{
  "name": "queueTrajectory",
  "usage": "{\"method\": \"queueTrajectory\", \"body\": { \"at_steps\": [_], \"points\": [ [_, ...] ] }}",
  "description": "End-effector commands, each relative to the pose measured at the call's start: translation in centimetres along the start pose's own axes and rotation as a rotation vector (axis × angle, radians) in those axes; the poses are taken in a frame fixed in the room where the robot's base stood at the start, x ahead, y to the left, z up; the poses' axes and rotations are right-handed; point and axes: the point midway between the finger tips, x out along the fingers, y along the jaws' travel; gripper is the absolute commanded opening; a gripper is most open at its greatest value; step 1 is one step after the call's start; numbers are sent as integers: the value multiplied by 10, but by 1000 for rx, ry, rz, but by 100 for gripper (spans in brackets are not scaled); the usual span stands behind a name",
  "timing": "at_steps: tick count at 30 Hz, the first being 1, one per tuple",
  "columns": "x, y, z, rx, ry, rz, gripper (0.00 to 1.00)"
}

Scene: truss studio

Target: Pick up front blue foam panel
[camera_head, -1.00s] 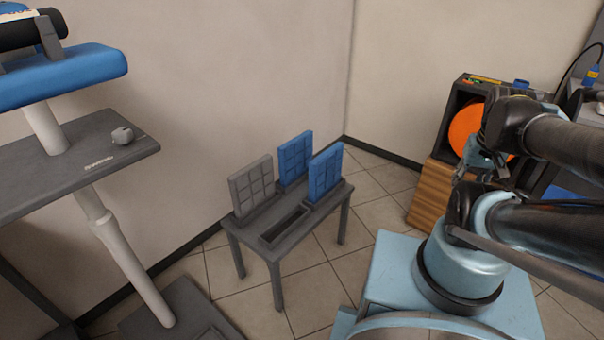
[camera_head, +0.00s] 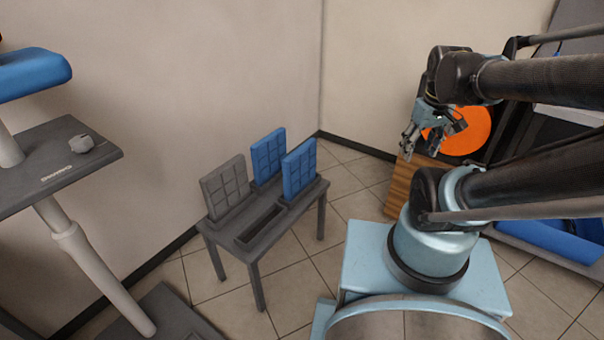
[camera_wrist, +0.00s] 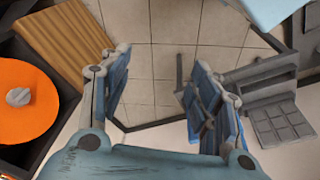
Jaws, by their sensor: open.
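The front blue foam panel (camera_head: 299,170) stands upright in a slot at the right end of a small grey stool-like stand (camera_head: 246,253). A second blue panel (camera_head: 268,158) stands behind it, and a grey panel (camera_head: 225,187) stands at the left end. My gripper (camera_head: 424,147) is open and empty, high up and well to the right of the stand. In the wrist view, my gripper's fingers (camera_wrist: 160,100) are spread apart over floor. The grey panel (camera_wrist: 280,123) and part of the stand show at right there; my right finger hides much of the blue panels.
A wooden box with an orange disc (camera_head: 465,130) stands behind my gripper. A grey shelf (camera_head: 60,165) on a pale post is at left. Walls close behind the stand. Tiled floor (camera_head: 300,255) is free in front.

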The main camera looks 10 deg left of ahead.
Motion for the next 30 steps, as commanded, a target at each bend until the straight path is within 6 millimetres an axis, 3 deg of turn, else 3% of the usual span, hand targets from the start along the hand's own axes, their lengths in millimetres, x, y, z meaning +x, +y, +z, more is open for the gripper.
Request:
{"method": "queueTrajectory", "body": {
  "at_steps": [8, 17, 23, 30],
  "points": [
    [-15, -16, -73, -443, -19, -32, 57],
    [-12, -50, -152, -919, -32, -70, 57],
    [1, -86, -203, -1238, -35, -98, 57],
    [26, -141, -257, -1620, -34, -134, 57]
  ]
}}
